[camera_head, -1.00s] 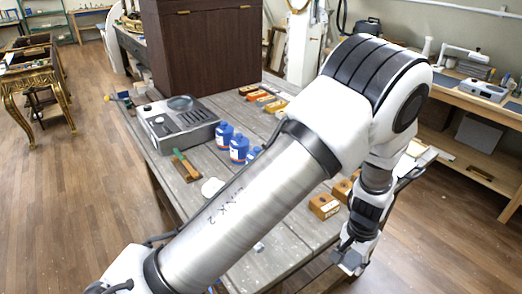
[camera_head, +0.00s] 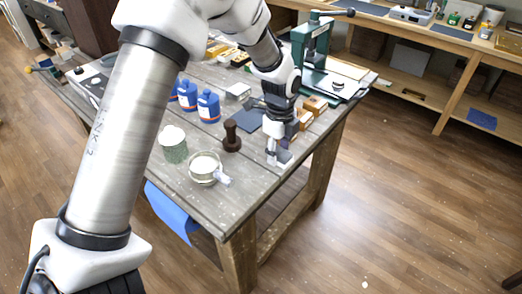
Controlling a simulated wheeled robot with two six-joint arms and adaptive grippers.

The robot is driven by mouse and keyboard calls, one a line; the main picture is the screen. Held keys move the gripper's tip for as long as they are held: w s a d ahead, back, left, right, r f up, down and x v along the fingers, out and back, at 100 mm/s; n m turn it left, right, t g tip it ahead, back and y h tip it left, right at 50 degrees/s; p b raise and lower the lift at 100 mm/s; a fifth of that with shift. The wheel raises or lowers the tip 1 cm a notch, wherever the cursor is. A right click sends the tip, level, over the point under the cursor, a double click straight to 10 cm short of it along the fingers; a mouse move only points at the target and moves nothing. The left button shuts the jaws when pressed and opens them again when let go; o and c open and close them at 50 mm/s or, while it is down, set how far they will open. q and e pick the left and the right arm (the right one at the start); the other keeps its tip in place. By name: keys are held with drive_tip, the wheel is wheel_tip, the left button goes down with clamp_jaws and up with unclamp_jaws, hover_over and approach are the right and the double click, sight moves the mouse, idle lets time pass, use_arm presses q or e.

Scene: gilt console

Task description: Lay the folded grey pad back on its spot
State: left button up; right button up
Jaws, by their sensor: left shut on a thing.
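My left gripper (camera_head: 273,154) reaches down over the near right edge of the table and is shut on a small grey piece, which looks like the folded grey pad (camera_head: 284,159). The fingers and the arm hide part of it, and I cannot tell whether it touches the tabletop. A flat dark slate-coloured square (camera_head: 247,121) lies on the table just left of and behind the gripper. I cannot tell from the picture whether it is the pad's spot. My right gripper is not in view.
Blue bottles (camera_head: 208,106) stand farther back. Wooden blocks (camera_head: 315,105) and a green press (camera_head: 312,50) are behind the gripper.

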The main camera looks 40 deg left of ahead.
sight(261, 162)
use_arm(q)
drive_tip(key=a, duration=0.3)
drive_tip(key=a+p, duration=0.1)
drive_tip(key=a, duration=0.1)
drive_tip(key=shift+s+a+f, duration=0.15)
drive_tip(key=shift+s+a, duration=0.1)
wheel_tip(261, 162, down, 3)
drive_tip(key=shift+w+d+f+p, duration=0.1)
drive_tip(key=shift+f+p, duration=0.1)
drive_tip(key=shift+p, duration=0.35)
drive_tip(key=shift+w+f, duration=0.1)
drive_tip(key=shift+f, duration=0.05)
drive_tip(key=shift+f, duration=0.1)
drive_tip(key=o, duration=1.1)
wheel_tip(261, 162, up, 12)
drive_tip(key=shift+r+b, duration=0.2)
drive_tip(key=shift+b, duration=0.6)
